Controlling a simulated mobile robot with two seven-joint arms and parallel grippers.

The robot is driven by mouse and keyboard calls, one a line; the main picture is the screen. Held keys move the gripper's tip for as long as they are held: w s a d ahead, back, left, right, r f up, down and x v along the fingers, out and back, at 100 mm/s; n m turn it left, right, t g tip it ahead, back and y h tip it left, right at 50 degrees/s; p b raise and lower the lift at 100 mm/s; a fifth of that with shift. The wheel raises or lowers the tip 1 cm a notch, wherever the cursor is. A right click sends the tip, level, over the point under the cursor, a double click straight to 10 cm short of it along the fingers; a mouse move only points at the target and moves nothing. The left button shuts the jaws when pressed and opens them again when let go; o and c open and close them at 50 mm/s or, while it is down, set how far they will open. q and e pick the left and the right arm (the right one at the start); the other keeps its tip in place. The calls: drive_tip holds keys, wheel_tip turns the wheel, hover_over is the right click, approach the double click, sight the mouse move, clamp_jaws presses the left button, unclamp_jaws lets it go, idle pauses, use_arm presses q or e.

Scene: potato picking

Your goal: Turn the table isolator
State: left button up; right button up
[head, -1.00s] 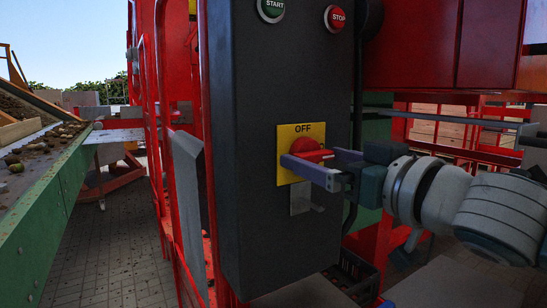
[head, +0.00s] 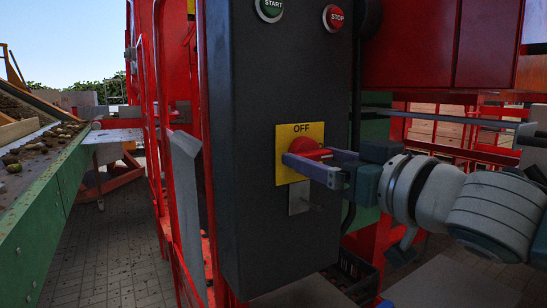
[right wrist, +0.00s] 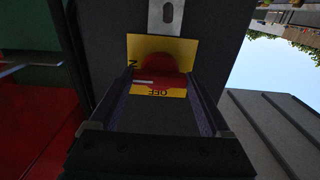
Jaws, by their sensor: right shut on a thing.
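The table isolator is a red rotary handle (head: 304,146) on a yellow plate (head: 316,132) marked OFF, fixed to the front of a dark grey control box (head: 262,225). My right gripper (head: 305,165) comes in from the right and is shut on the red handle, with its fingers on either side of it. In the right wrist view the handle (right wrist: 160,68) sits between the two fingers, over the yellow plate (right wrist: 190,45), where the word OFF is upside down. My left gripper is not in view.
A green START button (head: 270,8) and a red STOP button (head: 333,17) sit above the isolator. A metal hasp (head: 300,198) is just below the plate. Red rails (head: 150,150) stand left of the box. A conveyor (head: 40,200) with potatoes runs at far left.

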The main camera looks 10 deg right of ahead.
drive_tip(key=shift+n, duration=0.3)
drive_tip(key=n+p, duration=0.1)
drive_tip(key=n, duration=0.1)
drive_tip(key=shift+r+n, duration=0.1)
drive_tip(key=shift+n, duration=0.2)
drive_tip(key=n+p, duration=0.1)
drive_tip(key=n, duration=0.4)
drive_tip(key=shift+n+p, duration=0.3)
drive_tip(key=n, duration=0.4)
drive_tip(key=shift+n, duration=0.3)
drive_tip(key=shift+n+p, duration=0.4)
drive_tip(key=shift+n, duration=1.9)
drive_tip(key=o, duration=1.2)
